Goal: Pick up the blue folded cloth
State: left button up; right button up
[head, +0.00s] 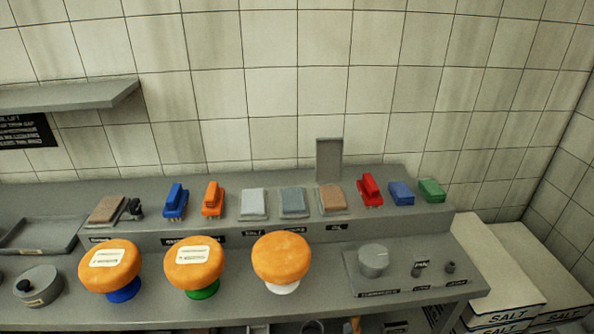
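A blue-grey folded cloth (293,201) lies on a thin flat base on the raised back ledge, near the middle of the head view. A pale grey folded cloth (254,202) lies to its left and a brown folded cloth (332,198) to its right, each on a similar base, with small gaps between them. A more strongly blue block (401,193), like a sponge, sits farther right on the ledge. Neither of my grippers shows in the head view.
Blue (175,201), orange (213,199) and red (370,190) brushes stand on the ledge (380,220). Three orange cheese wheels (282,257) on coloured stands line the lower counter in front. A grey upright panel (328,160) stands behind the brown cloth. White salt boxes (490,265) are at right.

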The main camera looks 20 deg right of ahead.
aim_at(400, 192)
jog(key=z, duration=1.25)
